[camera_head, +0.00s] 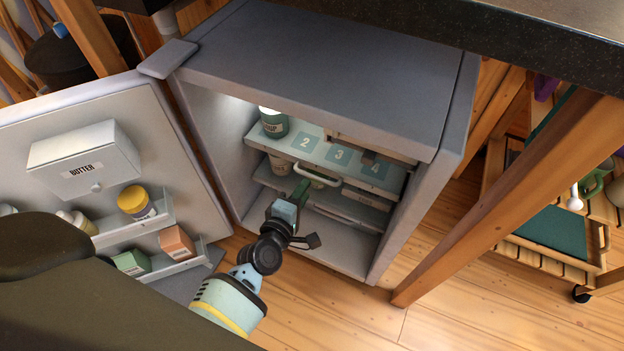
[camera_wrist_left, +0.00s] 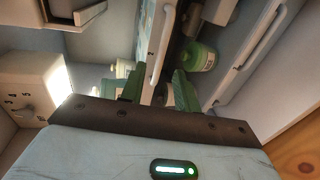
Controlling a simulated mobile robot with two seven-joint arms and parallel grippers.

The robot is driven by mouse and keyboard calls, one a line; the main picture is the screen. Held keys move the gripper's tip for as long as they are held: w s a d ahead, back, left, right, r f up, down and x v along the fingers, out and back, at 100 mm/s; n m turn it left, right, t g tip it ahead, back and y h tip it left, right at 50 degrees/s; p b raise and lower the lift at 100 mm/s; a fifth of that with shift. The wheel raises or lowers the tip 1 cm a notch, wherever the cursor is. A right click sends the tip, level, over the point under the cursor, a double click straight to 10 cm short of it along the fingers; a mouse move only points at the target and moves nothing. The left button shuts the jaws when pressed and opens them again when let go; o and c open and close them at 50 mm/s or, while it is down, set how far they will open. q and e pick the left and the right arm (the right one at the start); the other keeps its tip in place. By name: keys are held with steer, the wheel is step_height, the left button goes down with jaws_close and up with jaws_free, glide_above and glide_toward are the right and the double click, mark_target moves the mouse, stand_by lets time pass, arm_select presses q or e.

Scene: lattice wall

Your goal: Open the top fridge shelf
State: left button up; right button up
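The fridge (camera_head: 320,62) stands open. Its top shelf (camera_head: 325,152) is a pale panel with numbered teal squares, and a green jar (camera_head: 274,123) sits at its left end. A white bar handle (camera_head: 317,176) shows at the shelf's front; a white bar also shows in the left wrist view (camera_wrist_left: 162,42). My left gripper (camera_head: 297,197) is inside the fridge opening, just at the handle's left end. In the left wrist view its green fingers (camera_wrist_left: 158,85) are apart, with the bar's near end between or just beyond them; contact cannot be told. My right gripper is out of view.
A lower shelf (camera_head: 345,206) sits below. The fridge door (camera_head: 190,165) is swung wide left, carrying a butter box (camera_head: 85,160) and door racks. A dark countertop (camera_head: 480,25) overhangs above, and a wooden leg (camera_head: 520,200) stands right. Floor (camera_head: 350,315) in front is clear.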

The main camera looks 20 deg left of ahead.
arm_select(q)
steer(key=b+x, duration=0.1)
steer(key=x, duration=0.4)
steer(key=shift+w+f+b, duration=0.1)
steer(key=shift+w+b, duration=0.15)
steer(key=shift+b, duration=0.05)
jaws_close()
